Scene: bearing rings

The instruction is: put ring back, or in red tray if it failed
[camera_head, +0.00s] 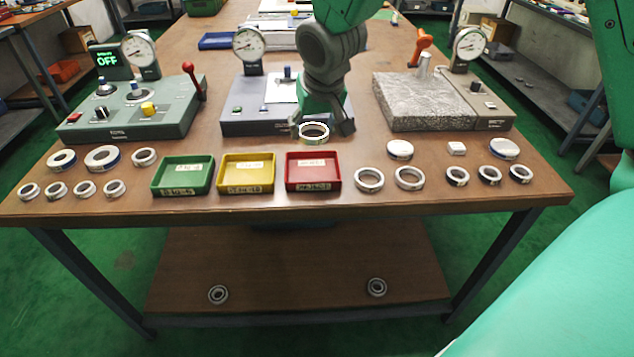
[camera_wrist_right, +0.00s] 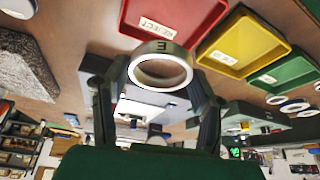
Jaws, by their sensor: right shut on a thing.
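My right gripper (camera_head: 323,124) is shut on a metal ring (camera_head: 313,138). It holds the ring above the table, just behind the red tray (camera_head: 313,172). In the wrist view the ring (camera_wrist_right: 160,47) sits between both fingers, its opening facing the camera and a dark mark on its band. The red tray, labelled REJECT, also shows in the wrist view (camera_wrist_right: 187,14) and looks empty. Loose rings lie right of the red tray, including one ring (camera_head: 359,181) and another ring (camera_head: 398,180). My left gripper is not in view.
A yellow tray (camera_head: 247,187) and a green tray (camera_head: 182,188) stand left of the red one, both empty. Several rings lie at the table's left and right. Gauge stations (camera_head: 140,120) stand behind; the left display reads OFF. A granite block (camera_head: 425,100) is at right.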

